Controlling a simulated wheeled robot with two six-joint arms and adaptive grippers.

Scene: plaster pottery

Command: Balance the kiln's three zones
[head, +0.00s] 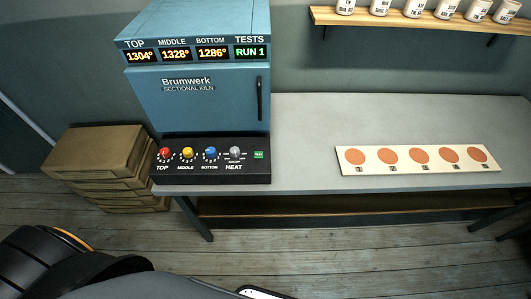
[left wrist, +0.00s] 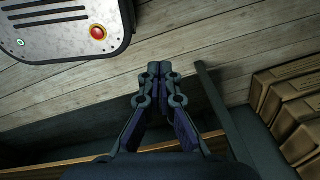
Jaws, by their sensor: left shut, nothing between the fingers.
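The blue kiln (head: 200,100) stands at the left end of the table in the head view, its door closed. Its displays (head: 190,53) read TOP 1304°, MIDDLE 1328°, BOTTOM 1286° and TESTS RUN 1. The black control panel (head: 210,178) carries a red TOP knob (head: 165,154), a yellow MIDDLE knob (head: 187,153), a blue BOTTOM knob (head: 210,153), a grey HEAT knob (head: 235,152) and a green TEST button (head: 258,155). My left gripper (left wrist: 160,70) is shut and empty in the left wrist view, over the floor and away from the panel. My right gripper is not in view.
A pale board (head: 417,159) with several orange discs lies on the table (head: 310,125). A wall shelf (head: 420,20) holds several white jars. Stacked brown boxes (head: 100,160) stand left of the table; brown boxes also show in the left wrist view (left wrist: 290,100). The tabletop between kiln and board is clear.

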